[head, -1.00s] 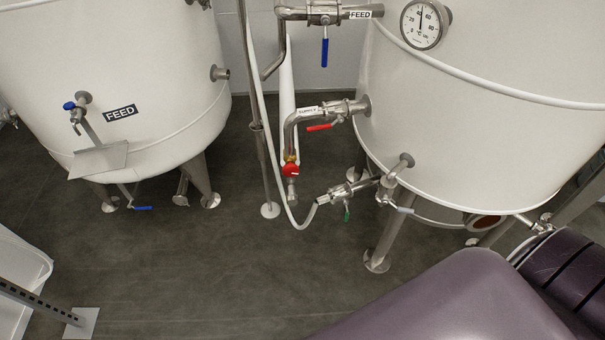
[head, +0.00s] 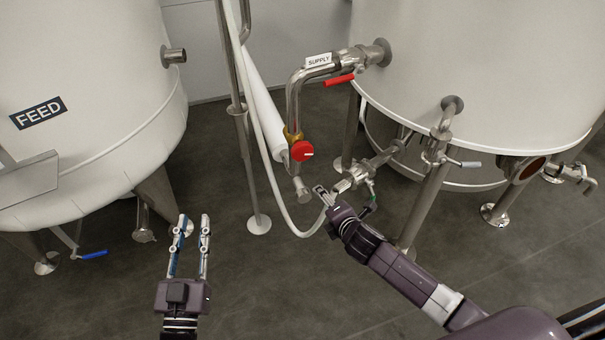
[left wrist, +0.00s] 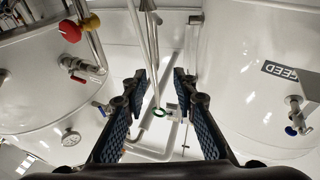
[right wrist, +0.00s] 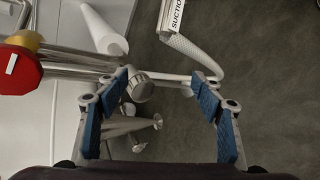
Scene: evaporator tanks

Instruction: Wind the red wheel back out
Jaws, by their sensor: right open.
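The red wheel (head: 302,151) is a small round knob with a white mark. It sits on a brass fitting under the bend of the SUPPLY pipe (head: 292,100). It also shows at the upper left of the left wrist view (left wrist: 70,31) and, large, at the left edge of the right wrist view (right wrist: 20,72). My right gripper (head: 320,191) is below and slightly right of the wheel, apart from it, its jaws open and empty (right wrist: 160,74). My left gripper (head: 194,219) is open and empty, well to the left of the wheel and lower in the picture.
A red lever (head: 340,80) sits on the supply valve by the right tank (head: 450,90). The FEED tank (head: 90,80) is left. Floor between the tanks is mostly clear.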

